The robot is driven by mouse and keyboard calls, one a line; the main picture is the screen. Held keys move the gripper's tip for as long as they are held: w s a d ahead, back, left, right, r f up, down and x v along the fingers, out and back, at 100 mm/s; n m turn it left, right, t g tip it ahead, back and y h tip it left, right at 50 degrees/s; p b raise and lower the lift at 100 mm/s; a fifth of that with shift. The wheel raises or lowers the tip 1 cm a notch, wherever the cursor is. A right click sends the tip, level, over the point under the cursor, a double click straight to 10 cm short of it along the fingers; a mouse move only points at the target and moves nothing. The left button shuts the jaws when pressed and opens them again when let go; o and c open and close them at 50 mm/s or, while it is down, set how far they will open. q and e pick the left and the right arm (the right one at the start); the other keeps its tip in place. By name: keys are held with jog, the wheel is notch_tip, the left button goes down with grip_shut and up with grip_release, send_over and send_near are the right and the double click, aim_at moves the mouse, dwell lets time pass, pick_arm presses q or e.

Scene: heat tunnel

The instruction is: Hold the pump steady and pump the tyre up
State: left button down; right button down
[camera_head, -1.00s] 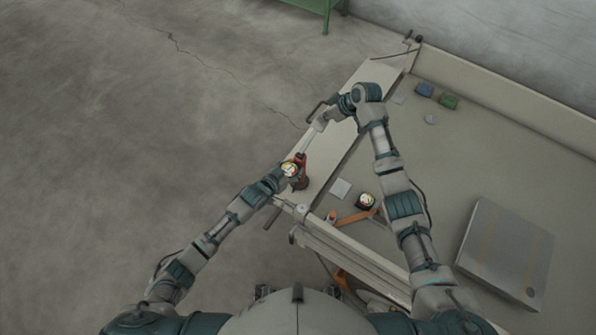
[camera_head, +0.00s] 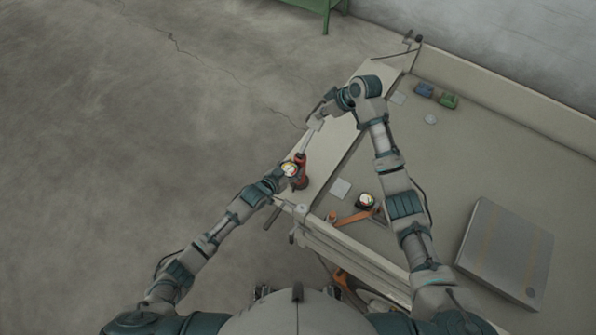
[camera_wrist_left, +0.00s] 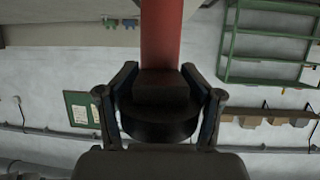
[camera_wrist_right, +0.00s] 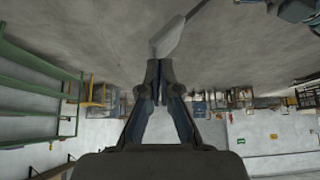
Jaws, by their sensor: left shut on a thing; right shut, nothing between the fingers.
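The pump (camera_head: 301,172) is a red-orange upright body with a round white-faced gauge (camera_head: 289,169). It stands at the near left end of the pale bench strip. My left gripper (camera_head: 284,174) is shut on it; in the left wrist view the red barrel (camera_wrist_left: 161,35) rises beyond the fingers (camera_wrist_left: 160,95), a black block between them. A pale rod (camera_head: 311,138) runs from the pump up toward my right gripper (camera_head: 323,113). In the right wrist view that gripper (camera_wrist_right: 158,70) is shut and empty, its tips beside a flat grey piece (camera_wrist_right: 170,38). No tyre is recognisable.
The bench (camera_head: 480,165) has a raised back edge. Open floor lies left.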

jog(key=shift+f, duration=0.1)
jog(key=shift+w+d+f, duration=0.55)
jog(key=shift+w+f, duration=0.1)
jog(key=shift+f, duration=0.2)
jog(key=shift+w+f, duration=0.1)
jog(key=shift+f, duration=0.1)
